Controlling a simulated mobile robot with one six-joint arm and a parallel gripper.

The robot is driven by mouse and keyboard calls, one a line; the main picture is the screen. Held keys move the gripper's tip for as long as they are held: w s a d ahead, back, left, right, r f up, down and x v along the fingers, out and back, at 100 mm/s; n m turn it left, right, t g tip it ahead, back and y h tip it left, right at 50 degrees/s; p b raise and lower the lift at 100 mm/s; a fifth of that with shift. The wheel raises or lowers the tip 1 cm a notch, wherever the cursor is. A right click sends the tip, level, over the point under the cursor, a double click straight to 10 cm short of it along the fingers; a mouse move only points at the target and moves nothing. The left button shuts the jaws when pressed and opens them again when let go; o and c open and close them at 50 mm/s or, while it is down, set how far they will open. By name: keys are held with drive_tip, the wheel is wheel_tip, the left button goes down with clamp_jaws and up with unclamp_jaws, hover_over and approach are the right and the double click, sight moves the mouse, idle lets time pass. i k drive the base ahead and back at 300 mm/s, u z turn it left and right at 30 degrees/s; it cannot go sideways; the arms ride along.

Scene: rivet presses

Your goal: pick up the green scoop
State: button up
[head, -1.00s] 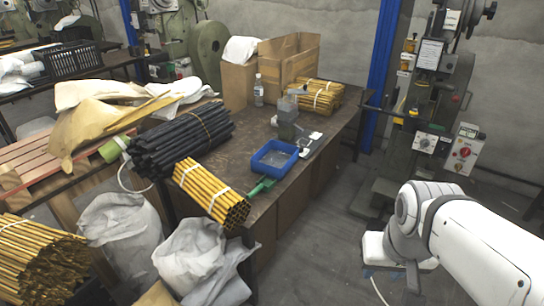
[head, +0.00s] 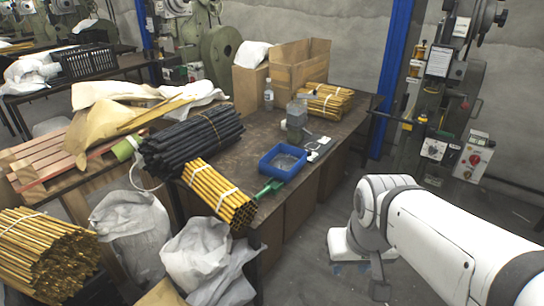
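The green scoop (head: 268,190) lies on the brown worktable, at its front edge, between the blue tray and a bundle of yellow tubes. It is small in the head view and its far end is close to the tray. My white arm comes in from the lower right. Its end hangs over the floor, right of the table and well apart from the scoop. The gripper's fingers cannot be made out.
The blue tray (head: 263,164) stands just behind the scoop. Yellow tubes (head: 217,194) and black tubes (head: 190,143) lie to its left. A bottle (head: 268,95) and cardboard boxes stand farther back. A press (head: 440,120) stands at right. Grey sacks (head: 196,255) sit in front.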

sight(268, 190)
drive_tip(key=z, duration=0.05)
drive_tip(key=i, duration=0.95)
drive_tip(key=u, duration=0.05)
